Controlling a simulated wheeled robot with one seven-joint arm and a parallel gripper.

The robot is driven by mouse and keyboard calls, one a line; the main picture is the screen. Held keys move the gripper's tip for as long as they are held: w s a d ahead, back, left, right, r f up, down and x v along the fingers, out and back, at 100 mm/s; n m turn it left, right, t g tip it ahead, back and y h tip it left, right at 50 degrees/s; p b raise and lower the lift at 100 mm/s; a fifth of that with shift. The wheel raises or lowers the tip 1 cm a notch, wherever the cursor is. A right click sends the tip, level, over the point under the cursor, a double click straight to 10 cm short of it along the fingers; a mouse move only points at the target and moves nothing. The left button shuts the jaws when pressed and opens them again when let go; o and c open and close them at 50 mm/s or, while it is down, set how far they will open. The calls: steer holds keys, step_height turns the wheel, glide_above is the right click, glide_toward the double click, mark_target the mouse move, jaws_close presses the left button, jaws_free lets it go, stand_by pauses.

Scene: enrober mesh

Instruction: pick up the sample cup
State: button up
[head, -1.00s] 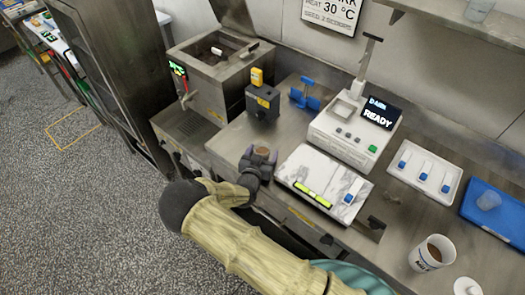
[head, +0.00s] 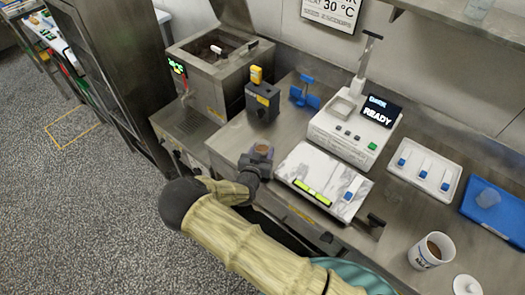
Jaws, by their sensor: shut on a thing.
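The sample cup (head: 263,148) is a small cup with brown contents, upright at the front of the steel counter, left of the marble slab. My gripper (head: 257,161) reaches it from the front edge and is shut on it. The fingers hide most of the cup's sides. I cannot tell whether its base touches the counter.
A marble slab (head: 299,166) lies close to the right, with a white READY instrument (head: 338,139) behind it. A black device with a yellow top (head: 262,103) and a blue stand (head: 305,92) are behind. A mug (head: 420,259) stands far right.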

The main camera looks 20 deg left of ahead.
steer(key=shift+r, duration=0.1)
steer(key=shift+w+r, duration=0.1)
steer(key=shift+r, duration=0.55)
step_height(320, 180, up, 8)
steer(key=b, duration=0.2)
steer(key=shift+r, duration=0.25)
